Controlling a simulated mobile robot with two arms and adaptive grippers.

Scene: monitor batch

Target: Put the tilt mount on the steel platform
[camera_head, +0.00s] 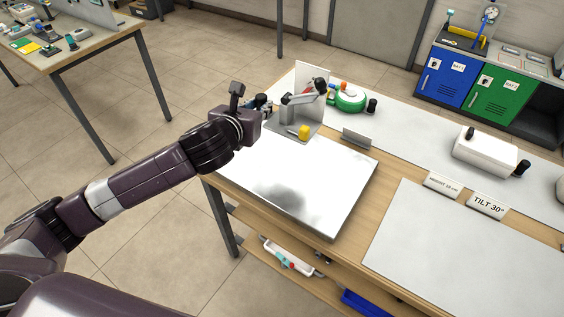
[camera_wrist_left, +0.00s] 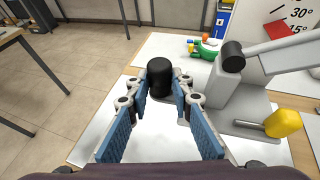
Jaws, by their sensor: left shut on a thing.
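The tilt mount (camera_head: 302,106) is grey, with a jointed arm, a flat base and a yellow knob (camera_head: 304,132). It stands at the far left end of the bright, reflective steel platform (camera_head: 325,180); I cannot tell whether its base rests on it or is slightly above. In the left wrist view the grey mount (camera_wrist_left: 226,92) is on the right, by a panel with angle marks. My left gripper (camera_head: 262,104) is beside the mount. Its blue-padded fingers (camera_wrist_left: 160,98) are shut on a black cylindrical grip (camera_wrist_left: 159,74), apparently the mount's. My right gripper is out of view.
A green round device (camera_head: 346,99) stands behind the mount, and a small grey plate (camera_head: 357,137) to its right. A white box (camera_head: 486,150) and signs, one reading "TILT 30°" (camera_head: 487,205), are further right. The platform's front part is clear.

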